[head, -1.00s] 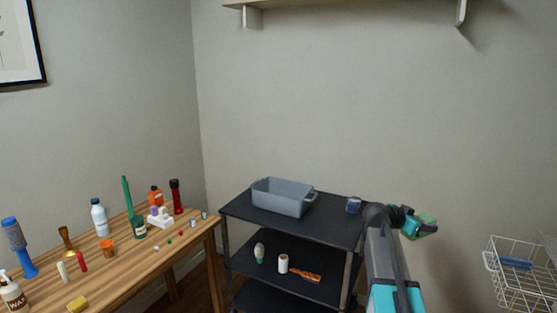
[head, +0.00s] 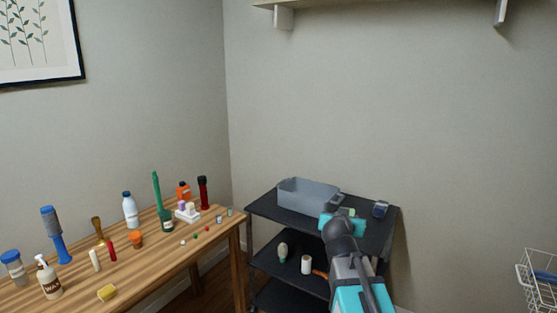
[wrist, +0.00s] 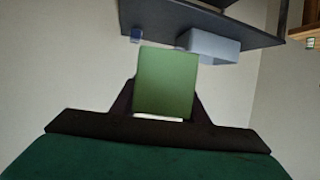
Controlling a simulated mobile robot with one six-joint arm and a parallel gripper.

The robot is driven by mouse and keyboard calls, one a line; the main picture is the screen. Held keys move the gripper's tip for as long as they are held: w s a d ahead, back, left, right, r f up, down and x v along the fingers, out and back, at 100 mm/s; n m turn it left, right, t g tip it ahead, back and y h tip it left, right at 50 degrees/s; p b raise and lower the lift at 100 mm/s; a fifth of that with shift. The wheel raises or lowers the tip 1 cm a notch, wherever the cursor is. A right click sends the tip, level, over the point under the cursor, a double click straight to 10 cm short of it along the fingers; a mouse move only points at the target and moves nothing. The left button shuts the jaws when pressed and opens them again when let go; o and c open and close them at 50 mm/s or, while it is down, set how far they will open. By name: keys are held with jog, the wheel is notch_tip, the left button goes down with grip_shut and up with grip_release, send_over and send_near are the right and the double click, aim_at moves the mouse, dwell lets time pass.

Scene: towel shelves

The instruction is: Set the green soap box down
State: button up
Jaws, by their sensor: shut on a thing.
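My gripper (head: 341,223) is in front of the black cart's top shelf (head: 274,208) in the head view, between the grey bin and a small blue item. It is shut on the green soap box (wrist: 167,82), which fills the space between the dark fingers in the wrist view. Only a small pale-green bit of the box (head: 350,212) shows past the gripper in the head view; the rest is hidden. In the wrist view the box looks apart from the shelf (wrist: 215,20), though the exact gap is hard to tell.
A grey bin (head: 308,197) stands on the left of the top shelf, a blue item (head: 380,209) on the right. Lower shelves hold a few items. A wooden table (head: 150,255) with many bottles is at left, a wire basket (head: 540,285) at far right.

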jog(key=a+r+n+y, duration=0.3)
jog(key=a+n+y, duration=0.1)
jog(key=a, duration=0.1)
jog(key=shift+s+r+t+y, duration=0.2)
jog(key=shift+s+t+y, duration=0.1)
jog(key=shift+t, duration=0.1)
jog(key=shift+w, duration=0.1)
dwell(0.6)
